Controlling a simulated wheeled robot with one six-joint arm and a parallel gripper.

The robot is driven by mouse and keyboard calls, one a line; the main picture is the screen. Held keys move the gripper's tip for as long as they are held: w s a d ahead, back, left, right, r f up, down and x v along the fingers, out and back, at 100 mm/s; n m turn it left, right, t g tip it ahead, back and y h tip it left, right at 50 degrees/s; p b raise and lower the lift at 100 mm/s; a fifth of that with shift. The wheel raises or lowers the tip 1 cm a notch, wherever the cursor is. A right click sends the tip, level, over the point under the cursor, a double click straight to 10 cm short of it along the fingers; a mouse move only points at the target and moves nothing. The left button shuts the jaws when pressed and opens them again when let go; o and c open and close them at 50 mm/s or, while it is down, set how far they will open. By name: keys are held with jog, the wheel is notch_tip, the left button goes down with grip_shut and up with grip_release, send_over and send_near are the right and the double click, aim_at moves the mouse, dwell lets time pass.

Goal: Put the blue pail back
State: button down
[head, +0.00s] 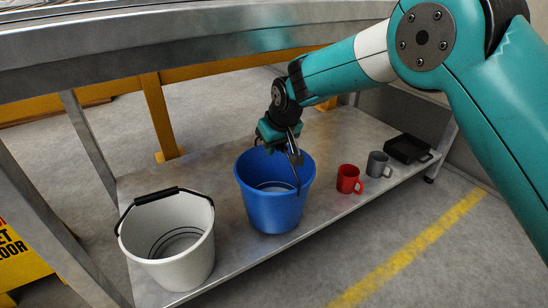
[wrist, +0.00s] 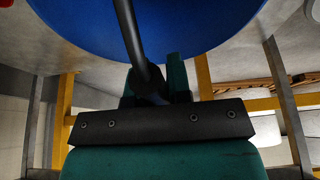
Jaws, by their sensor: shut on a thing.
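The blue pail (head: 270,205) is upright at the lower metal shelf, between a white pail and a red mug in the head view. Whether its base touches the shelf is hard to tell. My gripper (head: 292,150) is above its rim, shut on its dark handle. In the wrist view the blue pail (wrist: 150,25) fills the top, and the handle (wrist: 135,45) runs down between the fingers of my gripper (wrist: 155,85).
The white pail (head: 170,245) with a black grip stands to the left. A metal tabletop (head: 150,50) overhangs the shelf (head: 225,255). A yellow sign (head: 20,255) is far left.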

notch_tip(320, 180, down, 3)
jog(key=shift+r+b, duration=0.1)
jog(key=shift+b, duration=0.8)
jog(key=c, duration=1.1)
grip_release()
jog(key=shift+f, duration=0.25)
jog(key=shift+o, duration=0.2)
